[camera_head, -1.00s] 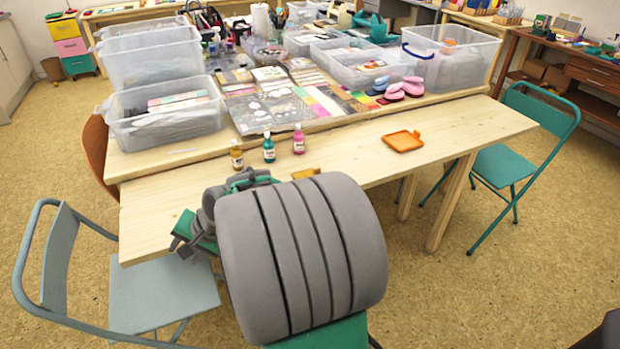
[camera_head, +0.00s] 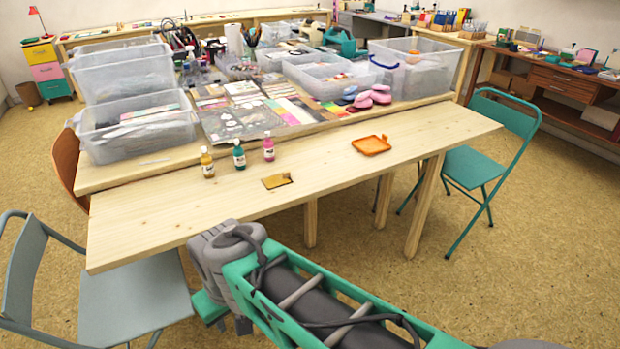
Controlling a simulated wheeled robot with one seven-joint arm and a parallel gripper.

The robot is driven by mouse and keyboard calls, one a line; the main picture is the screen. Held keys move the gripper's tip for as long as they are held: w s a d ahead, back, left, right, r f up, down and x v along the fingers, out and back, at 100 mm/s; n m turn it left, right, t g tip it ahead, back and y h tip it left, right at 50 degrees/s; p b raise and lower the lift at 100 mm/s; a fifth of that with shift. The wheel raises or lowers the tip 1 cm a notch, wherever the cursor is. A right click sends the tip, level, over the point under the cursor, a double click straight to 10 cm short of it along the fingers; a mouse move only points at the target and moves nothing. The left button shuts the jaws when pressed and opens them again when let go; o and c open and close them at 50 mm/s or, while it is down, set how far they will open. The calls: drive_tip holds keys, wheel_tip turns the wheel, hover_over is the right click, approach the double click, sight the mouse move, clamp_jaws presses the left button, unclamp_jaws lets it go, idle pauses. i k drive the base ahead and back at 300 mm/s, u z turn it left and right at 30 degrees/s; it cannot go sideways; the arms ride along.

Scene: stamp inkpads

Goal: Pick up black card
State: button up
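I cannot single out a black card with certainty. Several cards and sheets lie on the back table, including a dark patterned sheet (camera_head: 238,124). A small flat gold-brown piece with a darker face (camera_head: 277,181) lies alone on the front table (camera_head: 190,210). My arm reaches in from the lower right, in front of the front table's near edge. Its grey joint shows near that edge. No gripper fingers can be made out, so whether they hold anything is hidden.
Yellow (camera_head: 207,162), teal (camera_head: 239,155) and pink (camera_head: 268,147) bottles stand on the front table. An orange tray (camera_head: 371,145) lies to their right. Clear bins (camera_head: 137,128) crowd the back table. Chairs stand left (camera_head: 130,290) and right (camera_head: 478,165). The front table's right half is mostly clear.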

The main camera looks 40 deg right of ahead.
sight(269, 182)
drive_tip(key=z, duration=0.95)
drive_tip(key=i, duration=0.5)
drive_tip(key=z, duration=1.1)
drive_tip(key=i, duration=0.85)
drive_tip(key=u, duration=3.7)
